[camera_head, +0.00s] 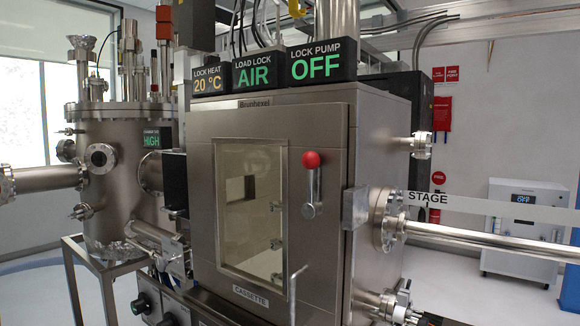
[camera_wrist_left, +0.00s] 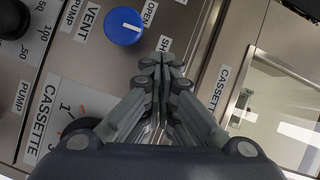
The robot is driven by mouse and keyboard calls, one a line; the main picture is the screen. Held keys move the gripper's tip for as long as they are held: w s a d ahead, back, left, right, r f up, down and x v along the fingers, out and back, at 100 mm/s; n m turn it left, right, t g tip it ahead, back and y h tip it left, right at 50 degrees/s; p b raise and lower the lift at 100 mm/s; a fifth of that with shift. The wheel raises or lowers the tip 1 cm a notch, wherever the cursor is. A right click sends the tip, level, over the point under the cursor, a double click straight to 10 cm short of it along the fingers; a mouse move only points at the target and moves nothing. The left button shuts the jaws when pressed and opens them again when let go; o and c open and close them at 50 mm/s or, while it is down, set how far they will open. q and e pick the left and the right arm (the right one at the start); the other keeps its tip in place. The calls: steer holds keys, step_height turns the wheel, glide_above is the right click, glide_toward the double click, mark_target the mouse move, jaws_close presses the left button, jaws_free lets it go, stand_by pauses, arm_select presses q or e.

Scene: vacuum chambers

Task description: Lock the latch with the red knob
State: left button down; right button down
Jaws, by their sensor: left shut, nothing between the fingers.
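The latch (camera_head: 312,190) is on the right side of the chamber's front door. Its round red knob (camera_head: 311,159) is at the top, with the metal lever pointing down from it. The door (camera_head: 200,200) appears closed, with a window in its middle. My left gripper (camera_wrist_left: 163,62) shows in the left wrist view, its fingertips together and empty. It is over the control panel (camera_wrist_left: 85,75), just below the blue VENT knob (camera_wrist_left: 124,26); I cannot tell whether it touches. The latch is outside the left wrist view. My right gripper is in neither view.
A stage tube (camera_head: 480,238) sticks out to the right of the chamber. A steel vessel (camera_head: 115,170) stands at left. The space before the door's upper part looks clear.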

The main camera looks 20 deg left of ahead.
arm_select(q)
steer(key=w+d+r+m+t+h, duration=0.25)
steer(key=r+m+h, duration=0.55)
steer(key=r+m, duration=0.6)
steer(key=w+d+r+m+t+h, duration=0.1)
steer(key=r+m+t+h, duration=0.2)
steer(key=r+m+h, duration=0.75)
steer(key=s+a+r+m+g, duration=0.2)
steer(key=r+m+g, duration=0.3)
steer(key=r+m, duration=0.3)
steer(key=s+a+r+m+g, duration=0.1)
steer(key=s+r+m+g, duration=0.2)
steer(key=m, duration=1.4)
step_height(320, 180, up, 5)
steer(key=shift+a+f+g+y, duration=0.15)
steer(key=shift+a+g+y, duration=0.25)
steer(key=shift+g, duration=0.85)
steer(key=shift+s, duration=0.1)
